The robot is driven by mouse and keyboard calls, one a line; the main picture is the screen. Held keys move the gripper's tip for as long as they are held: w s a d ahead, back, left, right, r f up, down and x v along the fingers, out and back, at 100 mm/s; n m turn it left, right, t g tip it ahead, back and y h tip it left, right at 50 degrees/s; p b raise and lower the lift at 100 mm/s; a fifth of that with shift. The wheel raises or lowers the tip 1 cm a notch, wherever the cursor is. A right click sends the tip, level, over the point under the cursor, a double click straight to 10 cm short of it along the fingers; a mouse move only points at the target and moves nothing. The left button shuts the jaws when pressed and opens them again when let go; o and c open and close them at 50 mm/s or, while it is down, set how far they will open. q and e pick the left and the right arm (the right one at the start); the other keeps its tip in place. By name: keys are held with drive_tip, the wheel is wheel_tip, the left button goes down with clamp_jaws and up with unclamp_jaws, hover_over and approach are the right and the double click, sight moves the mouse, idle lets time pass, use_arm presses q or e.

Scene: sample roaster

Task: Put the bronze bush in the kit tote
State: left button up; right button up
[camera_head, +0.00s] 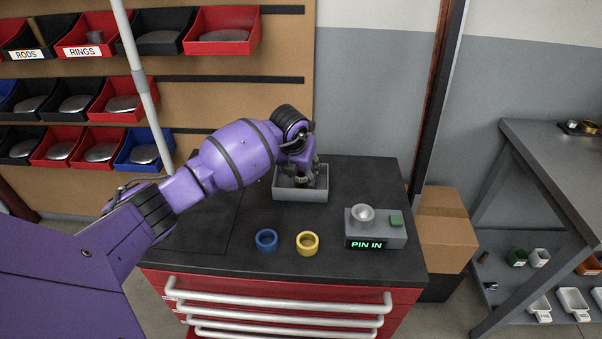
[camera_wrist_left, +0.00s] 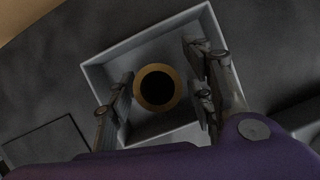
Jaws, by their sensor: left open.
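The kit tote (camera_head: 299,195) is a grey open box on the dark top of the red cabinet. My left gripper (camera_head: 302,177) points down into it. In the left wrist view the bronze bush (camera_wrist_left: 139,88), a ring with a dark hole, shows inside the outline of the tote (camera_wrist_left: 150,37). It lies between the fingers of my left gripper (camera_wrist_left: 165,97), which are open with a gap on each side of the bush. In the head view the gripper largely hides the bush. My right gripper is not in view.
A blue ring (camera_head: 266,240) and a yellow ring (camera_head: 307,243) stand in front of the tote. A grey device (camera_head: 376,228) reading "PIN IN" stands to the right. Bins hang on the back wall. A cardboard box (camera_head: 445,229) and a grey bench (camera_head: 560,150) are further right.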

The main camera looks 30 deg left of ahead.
use_arm(q)
drive_tip(key=v, duration=1.2)
drive_tip(key=shift+p, duration=0.35)
drive_tip(key=shift+s, duration=0.1)
